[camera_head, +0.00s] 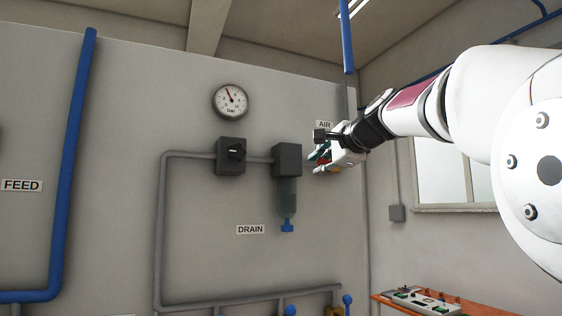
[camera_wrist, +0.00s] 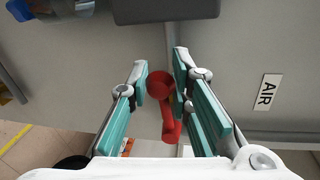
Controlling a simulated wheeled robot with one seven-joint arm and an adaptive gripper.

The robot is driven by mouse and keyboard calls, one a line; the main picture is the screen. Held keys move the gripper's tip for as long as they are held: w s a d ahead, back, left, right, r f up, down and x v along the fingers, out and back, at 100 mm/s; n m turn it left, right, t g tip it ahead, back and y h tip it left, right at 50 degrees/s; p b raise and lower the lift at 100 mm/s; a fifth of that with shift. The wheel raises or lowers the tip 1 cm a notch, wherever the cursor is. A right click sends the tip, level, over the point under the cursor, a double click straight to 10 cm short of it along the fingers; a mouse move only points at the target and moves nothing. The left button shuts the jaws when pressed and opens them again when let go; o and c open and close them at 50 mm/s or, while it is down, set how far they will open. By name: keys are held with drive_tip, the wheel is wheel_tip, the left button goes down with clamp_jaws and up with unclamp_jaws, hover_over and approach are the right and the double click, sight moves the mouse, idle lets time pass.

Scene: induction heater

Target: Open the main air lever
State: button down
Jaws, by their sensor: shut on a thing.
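The red air lever (camera_wrist: 168,115) shows in the wrist view between the teal-padded fingers of my gripper (camera_wrist: 162,72), with its round end near the fingertips. My gripper is shut on the lever. In the head view my gripper (camera_head: 325,156) is at the wall, just below the AIR label (camera_head: 324,124), and it mostly hides the lever. The AIR label also shows at the right of the wrist view (camera_wrist: 266,92).
Grey pipes (camera_head: 160,230) run along the wall. An orange bench (camera_head: 420,300) stands lower right.

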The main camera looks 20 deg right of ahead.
drive_tip(key=shift+r+m, duration=0.3)
drive_tip(key=shift+m, duration=0.1)
idle(0.3)
drive_tip(key=c, duration=1.4)
unclamp_jaws()
drive_tip(key=s, duration=0.4)
drive_tip(key=s+r, duration=0.1)
drive_tip(key=s, duration=0.3)
drive_tip(key=s+r, duration=0.1)
drive_tip(key=s, duration=0.2)
drive_tip(key=shift+s+d+r, duration=0.15)
drive_tip(key=shift+s+d, duration=0.05)
drive_tip(key=shift+s, duration=0.2)
